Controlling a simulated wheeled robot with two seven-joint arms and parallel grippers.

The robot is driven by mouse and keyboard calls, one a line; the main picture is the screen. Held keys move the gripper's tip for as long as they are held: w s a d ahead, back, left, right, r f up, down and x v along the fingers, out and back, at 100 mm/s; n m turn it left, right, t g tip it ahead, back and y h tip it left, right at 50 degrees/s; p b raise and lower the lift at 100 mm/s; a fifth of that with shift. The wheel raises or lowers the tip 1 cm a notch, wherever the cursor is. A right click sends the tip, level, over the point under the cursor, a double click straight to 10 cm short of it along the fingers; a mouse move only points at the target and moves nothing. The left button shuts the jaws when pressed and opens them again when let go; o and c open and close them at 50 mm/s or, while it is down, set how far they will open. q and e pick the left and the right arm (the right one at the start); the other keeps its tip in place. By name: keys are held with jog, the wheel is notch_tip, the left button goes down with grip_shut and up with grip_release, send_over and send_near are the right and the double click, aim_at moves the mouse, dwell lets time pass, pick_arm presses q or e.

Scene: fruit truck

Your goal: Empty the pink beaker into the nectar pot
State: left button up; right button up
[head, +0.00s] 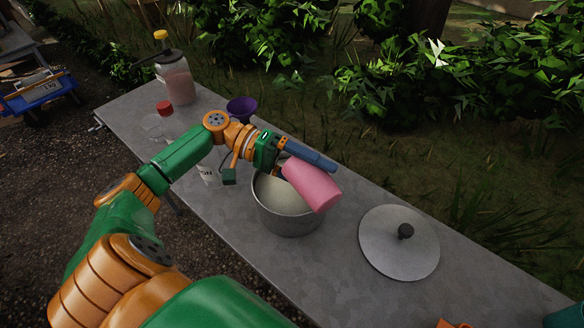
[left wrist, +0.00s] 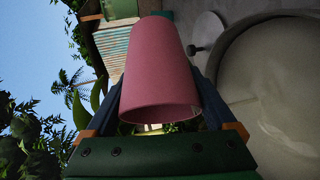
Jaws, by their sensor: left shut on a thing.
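The pink beaker (head: 313,187) is held tipped over, roughly on its side, above the right part of the nectar pot's opening. My left gripper (head: 308,157) is shut on it. In the left wrist view the beaker (left wrist: 158,65) sits between the two fingers, and its dark open end shows near the palm. I cannot see any contents or stream. The nectar pot (head: 286,220) is a grey metal pot, open, with a pale inside. It also shows at the right of the left wrist view (left wrist: 235,65). My right gripper is not in view.
A grey lid (head: 385,246) with a black knob lies right of the pot on the long grey table (head: 340,275). A purple funnel (head: 241,107), a yellow-topped jar (head: 177,84) and a lettered white container (head: 209,172) stand left. An orange object (head: 452,324) is at the front edge.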

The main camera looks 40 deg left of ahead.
pick_arm(q)
jog(key=shift+a+f+h+b, duration=0.1)
jog(key=shift+f+h+b, duration=0.2)
jog(key=shift+b, duration=0.2)
